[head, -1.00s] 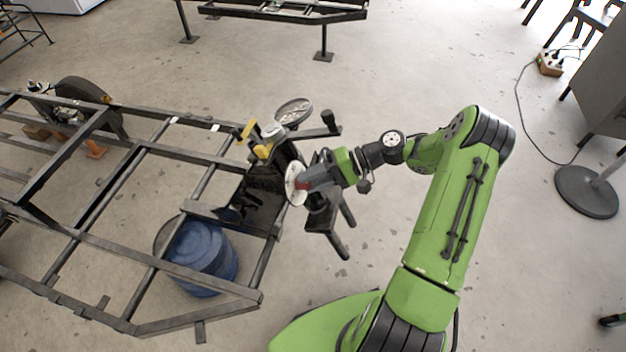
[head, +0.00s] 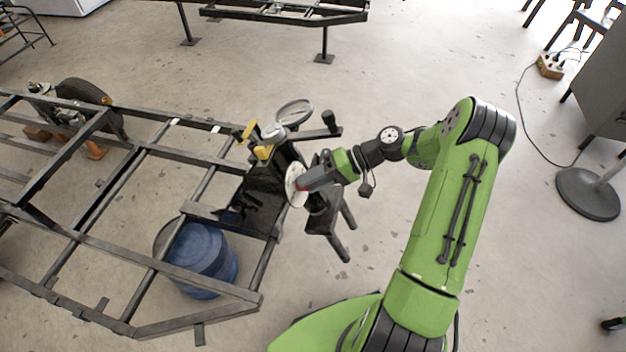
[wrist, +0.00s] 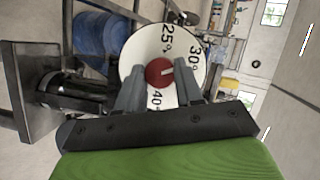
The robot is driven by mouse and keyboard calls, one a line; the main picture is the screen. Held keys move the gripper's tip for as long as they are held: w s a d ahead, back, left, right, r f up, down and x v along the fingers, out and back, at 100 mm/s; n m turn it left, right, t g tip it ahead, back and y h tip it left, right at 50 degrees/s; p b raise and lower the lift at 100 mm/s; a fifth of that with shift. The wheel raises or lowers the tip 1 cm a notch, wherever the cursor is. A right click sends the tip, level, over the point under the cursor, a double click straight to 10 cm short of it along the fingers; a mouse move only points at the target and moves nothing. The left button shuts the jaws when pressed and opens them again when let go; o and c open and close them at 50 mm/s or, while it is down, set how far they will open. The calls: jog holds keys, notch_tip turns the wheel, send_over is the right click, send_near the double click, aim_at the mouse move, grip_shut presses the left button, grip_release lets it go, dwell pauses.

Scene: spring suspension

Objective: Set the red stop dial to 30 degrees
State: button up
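The red stop dial (wrist: 159,72) is a round red knob at the centre of a white scale disc (wrist: 139,52). The disc carries the labels 25°, 30° and 40°. A pale mark on the knob points right and slightly up in the wrist view, a little below the 30° label. My gripper (wrist: 160,74) has one finger on each side of the knob; I cannot tell whether they touch it. In the head view my gripper (head: 303,184) is at the white disc (head: 292,182), and the knob is mostly hidden.
A dark metal stand (head: 322,222) carries the disc. A round dish-like part (head: 294,112) and yellow parts (head: 263,151) sit above it. A black frame (head: 150,262) and blue barrel (head: 203,252) are at left.

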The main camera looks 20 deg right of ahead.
jog(key=o, duration=0.4)
jog(key=p+v, duration=0.5)
jog(key=v, duration=1)
jog(key=shift+d+r, duration=0.2)
jog(key=shift+d, duration=0.15)
